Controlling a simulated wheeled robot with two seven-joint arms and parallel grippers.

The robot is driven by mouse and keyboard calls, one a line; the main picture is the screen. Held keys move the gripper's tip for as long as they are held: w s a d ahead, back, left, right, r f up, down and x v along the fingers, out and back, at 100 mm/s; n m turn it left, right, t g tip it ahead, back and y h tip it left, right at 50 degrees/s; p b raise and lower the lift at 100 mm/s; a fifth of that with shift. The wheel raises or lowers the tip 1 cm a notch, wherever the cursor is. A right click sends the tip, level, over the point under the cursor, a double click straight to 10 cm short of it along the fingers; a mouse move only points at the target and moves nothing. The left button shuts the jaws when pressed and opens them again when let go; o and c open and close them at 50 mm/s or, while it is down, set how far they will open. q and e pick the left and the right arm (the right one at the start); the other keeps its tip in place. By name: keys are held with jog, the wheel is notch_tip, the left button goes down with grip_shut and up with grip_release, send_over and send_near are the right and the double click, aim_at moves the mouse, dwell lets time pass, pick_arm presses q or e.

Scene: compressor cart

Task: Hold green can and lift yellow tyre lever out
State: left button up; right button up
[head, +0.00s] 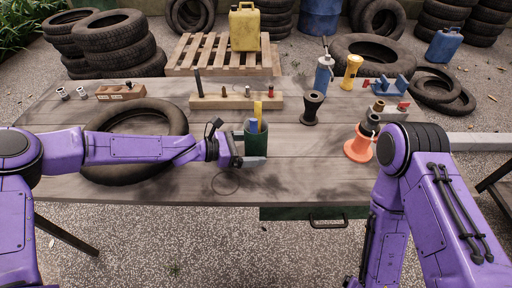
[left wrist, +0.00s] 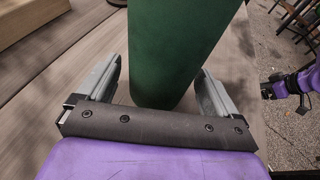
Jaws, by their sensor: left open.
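The dark green can (head: 262,143) stands upright on the wooden workbench. The yellow tyre lever (head: 257,112) sticks up out of it, beside a blue item (head: 252,126). My left gripper (head: 254,153) reaches in from the left, level with the can's lower part. In the left wrist view the green can (left wrist: 180,55) stands between the two grey fingers (left wrist: 160,85), with a visible gap at the left finger; the right finger is close to it. The lever does not show there. The purple right arm (head: 390,215) is folded at the right; its small, dark end (left wrist: 268,90) is unclear in the left wrist view.
A large tyre (head: 135,115) lies behind my left forearm. A wooden block with upright pieces (head: 225,102) stands behind the can, and a black spool-shaped piece (head: 312,108) to its right. An orange cone-shaped piece (head: 358,147) is near my right arm. Bench space right of the can is clear.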

pick_arm(q)
jog(key=shift+d, duration=0.15)
jog(key=c, duration=0.6)
jog(key=shift+c, duration=0.2)
dwell(0.9)
